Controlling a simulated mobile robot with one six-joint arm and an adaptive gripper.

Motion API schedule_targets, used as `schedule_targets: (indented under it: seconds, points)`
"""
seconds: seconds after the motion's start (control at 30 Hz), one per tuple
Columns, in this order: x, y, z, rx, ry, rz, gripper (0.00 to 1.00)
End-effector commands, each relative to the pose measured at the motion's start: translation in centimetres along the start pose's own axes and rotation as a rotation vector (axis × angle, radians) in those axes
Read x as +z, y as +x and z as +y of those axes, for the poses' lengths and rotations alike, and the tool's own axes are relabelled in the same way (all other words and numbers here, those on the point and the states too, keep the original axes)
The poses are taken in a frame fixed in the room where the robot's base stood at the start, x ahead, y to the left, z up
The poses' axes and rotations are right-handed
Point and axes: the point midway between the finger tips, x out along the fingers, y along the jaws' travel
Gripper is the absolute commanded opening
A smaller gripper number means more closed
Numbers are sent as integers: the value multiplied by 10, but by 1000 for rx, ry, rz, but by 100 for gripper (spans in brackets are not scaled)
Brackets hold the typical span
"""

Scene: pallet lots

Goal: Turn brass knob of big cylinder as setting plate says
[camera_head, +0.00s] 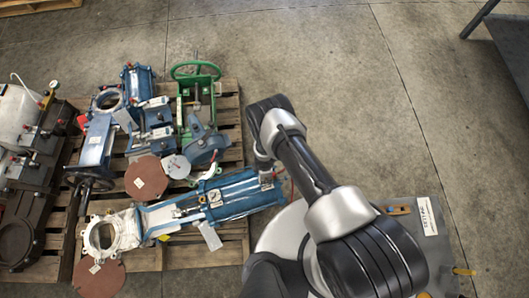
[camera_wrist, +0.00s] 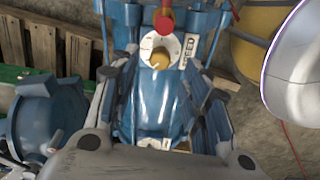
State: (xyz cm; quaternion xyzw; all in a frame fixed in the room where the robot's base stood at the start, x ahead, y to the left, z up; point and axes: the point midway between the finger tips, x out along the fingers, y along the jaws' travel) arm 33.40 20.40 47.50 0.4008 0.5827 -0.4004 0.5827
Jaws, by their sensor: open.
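The big blue cylinder (camera_head: 240,195) lies on the pallet, with its right end under my arm. In the wrist view, its blue end (camera_wrist: 158,100) fills the middle. A round brass knob (camera_wrist: 159,57) sits on a white dial there, beside a plate reading SPEED (camera_wrist: 190,50). A small dark mark shows on the knob's lower left; the dial's markings are too small to read. My gripper (camera_wrist: 160,75) is open, its fingers either side of the dial, apart from the knob. A white setting plate (camera_head: 427,216) lies at right in the head view; its smaller text is unreadable.
A red fitting (camera_wrist: 165,20) stands just beyond the knob. The wooden pallet (camera_head: 235,155) also holds blue valves, a green handwheel (camera_head: 195,70) and brown discs. A second loaded pallet is at left. Bare concrete floor (camera_head: 350,80) is beyond and right.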

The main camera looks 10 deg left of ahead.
Motion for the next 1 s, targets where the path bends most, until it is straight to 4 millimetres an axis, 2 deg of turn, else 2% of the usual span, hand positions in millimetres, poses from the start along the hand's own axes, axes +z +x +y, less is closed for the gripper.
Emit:
schedule_targets:
  seconds: [0.03,0.6,0.8,1.0]
  points:
    - [0,-15,0,0,0,0,43]
    - [0,-101,0,0,1,0,43]
    - [0,-121,0,0,1,0,43]
    - [0,-128,0,0,1,0,43]
